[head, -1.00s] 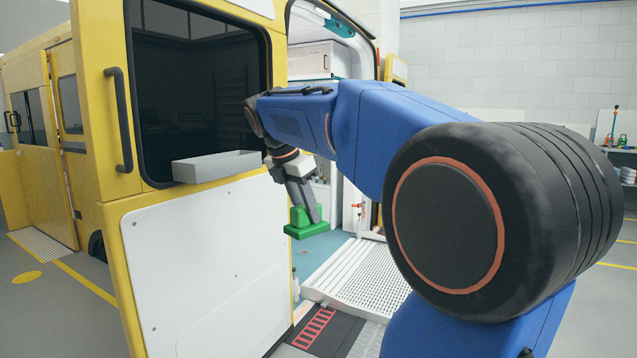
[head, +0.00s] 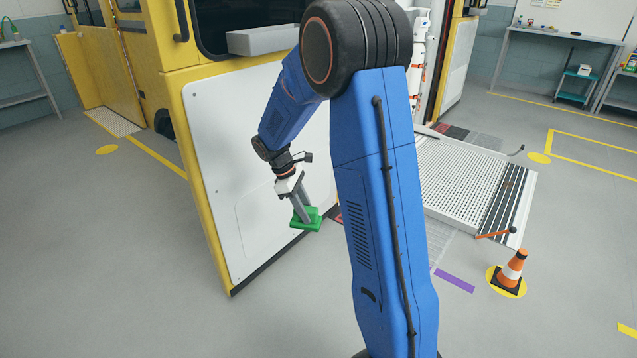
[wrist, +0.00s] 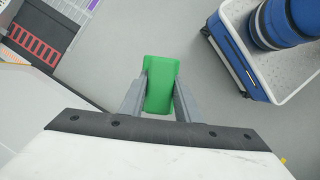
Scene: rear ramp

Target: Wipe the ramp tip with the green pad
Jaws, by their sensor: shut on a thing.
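My gripper (head: 301,205) is shut on the green pad (head: 308,222) and holds it up in front of the white door panel, left of my arm in the head view. In the wrist view the green pad (wrist: 161,84) sits between the two grey fingers. The ramp (head: 468,183) is folded out at the right of my arm, a pale perforated plate. Its ramp tip (head: 508,212), a dark striped outer edge, lies at the right, well apart from the pad. My arm hides part of the ramp's near left side.
An orange-handled bar (head: 494,234) lies at the ramp's near corner. The white door panel (head: 240,150) stands left of the pad. Open grey floor lies in front.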

